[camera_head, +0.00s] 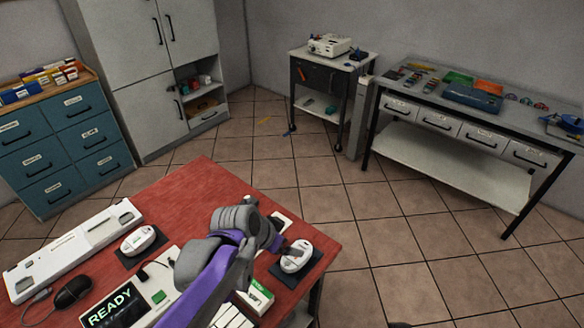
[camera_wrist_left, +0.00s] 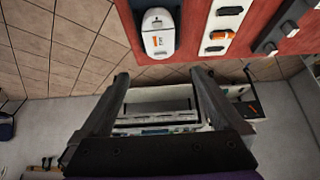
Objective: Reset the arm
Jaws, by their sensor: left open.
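My left arm, purple and grey, reaches over the red table (camera_head: 190,185) in the head view. Its gripper (camera_head: 274,238) is above the table's right part, near a white rounded device (camera_head: 296,257) on a dark mat. In the left wrist view the two fingers of the left gripper (camera_wrist_left: 160,76) are spread apart with nothing between them. A white rounded device (camera_wrist_left: 160,32) with an orange label lies beyond the fingertips, apart from them. My right gripper is in neither view.
The table also holds a second white device (camera_head: 138,240), a long white tray (camera_head: 70,250), a black mouse (camera_head: 72,292) and a screen reading READY (camera_head: 115,308). A workbench (camera_head: 450,155), a cart (camera_head: 328,80) and drawers (camera_head: 65,140) stand along the walls. Tiled floor between is mostly clear.

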